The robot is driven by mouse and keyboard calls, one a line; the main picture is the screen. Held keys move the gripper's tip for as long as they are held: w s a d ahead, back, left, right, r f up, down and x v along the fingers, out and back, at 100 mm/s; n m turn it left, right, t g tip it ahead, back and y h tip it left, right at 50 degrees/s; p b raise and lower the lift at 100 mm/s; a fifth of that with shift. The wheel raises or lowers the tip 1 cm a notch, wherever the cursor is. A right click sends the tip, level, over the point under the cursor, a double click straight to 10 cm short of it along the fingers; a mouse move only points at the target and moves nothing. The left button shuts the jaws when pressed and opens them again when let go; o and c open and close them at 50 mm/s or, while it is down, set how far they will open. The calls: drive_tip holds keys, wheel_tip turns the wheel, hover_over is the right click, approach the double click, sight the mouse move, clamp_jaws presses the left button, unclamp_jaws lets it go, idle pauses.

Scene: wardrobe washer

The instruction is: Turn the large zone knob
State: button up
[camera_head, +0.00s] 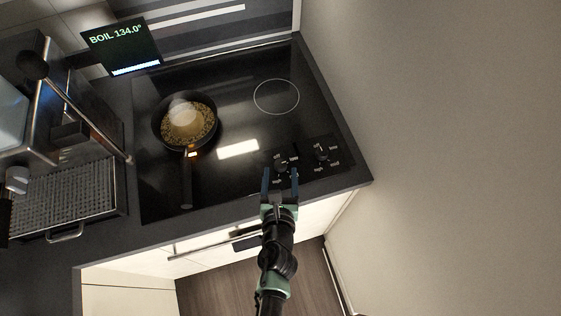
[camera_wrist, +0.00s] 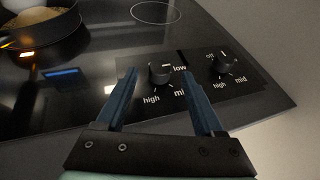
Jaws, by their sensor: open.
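Two dark round knobs sit on the black hob's front right corner. The left knob (camera_head: 281,163) also shows in the wrist view (camera_wrist: 160,73), its white mark near "low". The right knob (camera_head: 321,152) also shows in the wrist view (camera_wrist: 224,64), its mark near "off". No label tells which is the large zone's. My gripper (camera_head: 280,173) is open and empty. In the wrist view its two blue fingers (camera_wrist: 159,80) reach to either side of the left knob; I cannot tell whether they touch it.
A pan (camera_head: 205,106) with food stands on the hob's left zone, above an orange glow. A ring (camera_head: 276,97) marks the empty right zone. A display (camera_head: 122,47) reads "BOIL 134.0°". A coffee machine (camera_head: 75,135) stands left; a wall (camera_head: 430,130) rises right.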

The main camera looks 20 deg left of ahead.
sight(281, 166)
drive_tip(key=b+x, duration=0.1)
drive_tip(key=x, duration=0.3)
drive_tip(key=shift+w+a+f, duration=0.1)
drive_tip(key=shift+w+a, duration=0.05)
drive_tip(key=shift+w, duration=0.25)
clamp_jaws()
